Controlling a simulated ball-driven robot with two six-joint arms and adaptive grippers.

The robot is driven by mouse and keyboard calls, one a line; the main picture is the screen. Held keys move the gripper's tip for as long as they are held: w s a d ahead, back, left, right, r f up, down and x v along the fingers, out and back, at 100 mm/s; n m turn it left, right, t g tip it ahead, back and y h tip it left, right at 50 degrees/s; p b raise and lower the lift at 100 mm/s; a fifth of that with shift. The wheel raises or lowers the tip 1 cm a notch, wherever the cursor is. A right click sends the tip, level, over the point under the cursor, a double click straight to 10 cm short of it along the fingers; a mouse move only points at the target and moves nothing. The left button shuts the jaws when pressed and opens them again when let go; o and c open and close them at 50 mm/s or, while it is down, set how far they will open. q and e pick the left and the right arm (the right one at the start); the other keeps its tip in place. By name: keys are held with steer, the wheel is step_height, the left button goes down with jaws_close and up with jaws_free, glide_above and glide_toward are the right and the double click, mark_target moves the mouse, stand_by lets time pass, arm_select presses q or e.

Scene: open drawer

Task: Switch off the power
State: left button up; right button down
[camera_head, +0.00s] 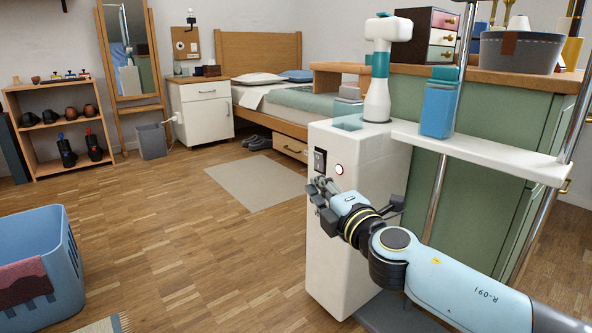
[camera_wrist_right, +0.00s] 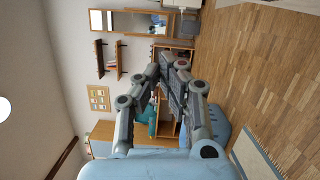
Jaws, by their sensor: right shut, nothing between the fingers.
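A small black switch panel (camera_head: 320,160) is set in the upper front of a tall white unit (camera_head: 340,255). A round white button with a red ring (camera_head: 339,170) is just to its right. My right gripper (camera_head: 318,189) reaches in from the lower right and shows just below the panel and button. I cannot tell whether it touches the white unit. Its fingers are shut and empty; they also show in the right wrist view (camera_wrist_right: 163,78). The switch panel is not visible in the wrist view. The switch's position is too small to tell. My left gripper is not in view.
A white shelf (camera_head: 490,152) with a blue bottle (camera_head: 439,108) extends right of the unit, before a green cabinet (camera_head: 400,185). A blue laundry basket (camera_head: 38,265) stands at the lower left.

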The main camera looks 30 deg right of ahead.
mark_target(315, 160)
steer(key=shift+w, duration=0.1)
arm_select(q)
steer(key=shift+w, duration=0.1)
arm_select(e)
steer(key=shift+w+d+r, duration=0.1)
steer(key=shift+w+d, duration=0.85)
steer(key=shift+w, duration=0.7)
steer(key=shift+w+d+r, duration=0.15)
steer(key=shift+w+d, duration=0.75)
steer(key=shift+w, duration=0.8)
steer(key=shift+w+d+r, duration=0.1)
steer(key=shift+w+d, duration=0.85)
steer(key=shift+w, duration=0.7)
steer(key=shift+d, duration=0.1)
steer(key=shift+d+r+m+p, duration=0.2)
steer(key=shift+r+m+p, duration=0.1)
steer(key=shift+p, duration=0.1)
steer(key=shift+d, duration=0.1)
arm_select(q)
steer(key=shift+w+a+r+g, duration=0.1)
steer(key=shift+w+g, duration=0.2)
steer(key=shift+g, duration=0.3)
arm_select(e)
steer(key=shift+f, duration=0.15)
